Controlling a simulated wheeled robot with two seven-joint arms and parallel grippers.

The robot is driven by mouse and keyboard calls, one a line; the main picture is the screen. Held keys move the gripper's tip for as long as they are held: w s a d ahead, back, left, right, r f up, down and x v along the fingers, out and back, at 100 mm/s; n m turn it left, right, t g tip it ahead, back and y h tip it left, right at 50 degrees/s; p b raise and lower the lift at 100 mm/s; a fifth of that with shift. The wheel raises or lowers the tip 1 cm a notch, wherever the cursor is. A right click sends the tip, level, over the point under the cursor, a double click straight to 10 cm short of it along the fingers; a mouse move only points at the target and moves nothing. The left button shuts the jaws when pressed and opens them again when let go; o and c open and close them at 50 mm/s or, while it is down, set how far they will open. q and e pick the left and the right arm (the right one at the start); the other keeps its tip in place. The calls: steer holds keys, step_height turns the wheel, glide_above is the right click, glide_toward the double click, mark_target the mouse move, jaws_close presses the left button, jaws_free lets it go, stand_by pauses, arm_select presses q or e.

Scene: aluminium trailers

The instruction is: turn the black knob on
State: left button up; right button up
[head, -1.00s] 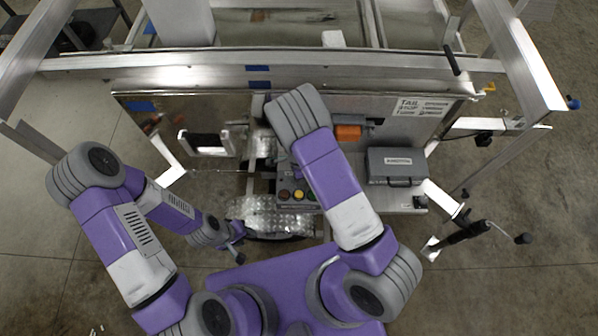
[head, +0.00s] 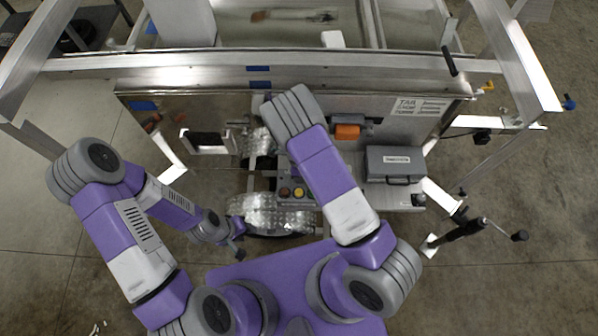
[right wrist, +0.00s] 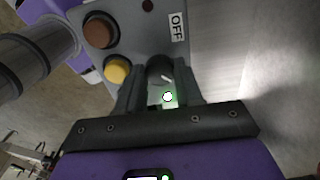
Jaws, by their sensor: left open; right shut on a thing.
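A grey control box (head: 292,193) stands below my right forearm in the head view. In the right wrist view the same box (right wrist: 137,28) has a brownish-red button (right wrist: 101,30), a yellow button (right wrist: 117,69) and an "OFF" label (right wrist: 178,27). The black knob (right wrist: 159,68) with a white mark sits between the fingers of my right gripper (right wrist: 160,82), which is shut on it. A green glow (right wrist: 168,97) shows between the fingers. In the head view my right gripper is hidden by its arm. My left gripper (head: 237,243) is open and empty, left of the box, beside a metal fender.
A grey case (head: 395,162) and an orange item (head: 347,131) are on the trailer front, right of my right arm. A jack handle (head: 465,231) sticks out at the right. Open floor lies at both sides.

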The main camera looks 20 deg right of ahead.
steer(key=o, duration=1)
steer(key=shift+o, duration=0.2)
step_height(320, 180, up, 8)
steer(key=shift+f+p, duration=0.2)
steer(key=shift+p, duration=0.45)
